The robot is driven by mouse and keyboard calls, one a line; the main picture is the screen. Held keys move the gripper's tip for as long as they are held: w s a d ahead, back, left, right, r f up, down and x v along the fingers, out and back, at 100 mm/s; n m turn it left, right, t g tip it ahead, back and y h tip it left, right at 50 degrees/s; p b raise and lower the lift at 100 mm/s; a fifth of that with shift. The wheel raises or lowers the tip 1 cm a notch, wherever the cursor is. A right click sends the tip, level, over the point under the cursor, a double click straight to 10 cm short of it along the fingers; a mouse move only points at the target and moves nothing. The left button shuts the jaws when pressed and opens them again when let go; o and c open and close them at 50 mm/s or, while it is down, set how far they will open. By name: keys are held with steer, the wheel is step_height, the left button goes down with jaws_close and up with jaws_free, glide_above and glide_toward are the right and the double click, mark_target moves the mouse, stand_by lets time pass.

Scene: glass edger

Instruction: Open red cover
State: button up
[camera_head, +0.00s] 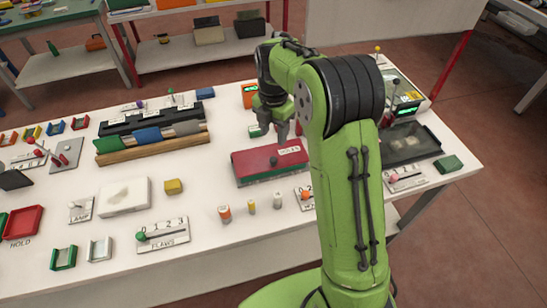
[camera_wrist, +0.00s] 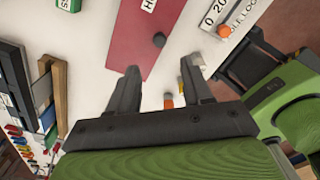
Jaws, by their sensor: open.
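My gripper (camera_head: 282,132) is above the far edge of the box, pointing down. In the wrist view my gripper (camera_wrist: 165,78) has its two fingers spread apart with nothing between them. The fingers appear apart from the knob.
Small orange, yellow and white cylinders (camera_head: 251,206) stand in front of the box. A flaws slider panel (camera_head: 162,236) and a white block (camera_head: 124,196) are to the left. A dark glass tray (camera_head: 410,145) and green block (camera_head: 448,163) are to the right.

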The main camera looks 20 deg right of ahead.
mark_target(273, 158)
step_height(273, 158, down, 11)
steer(key=shift+r+b, duration=0.15)
steer(key=shift+b, duration=0.55)
jaws_close()
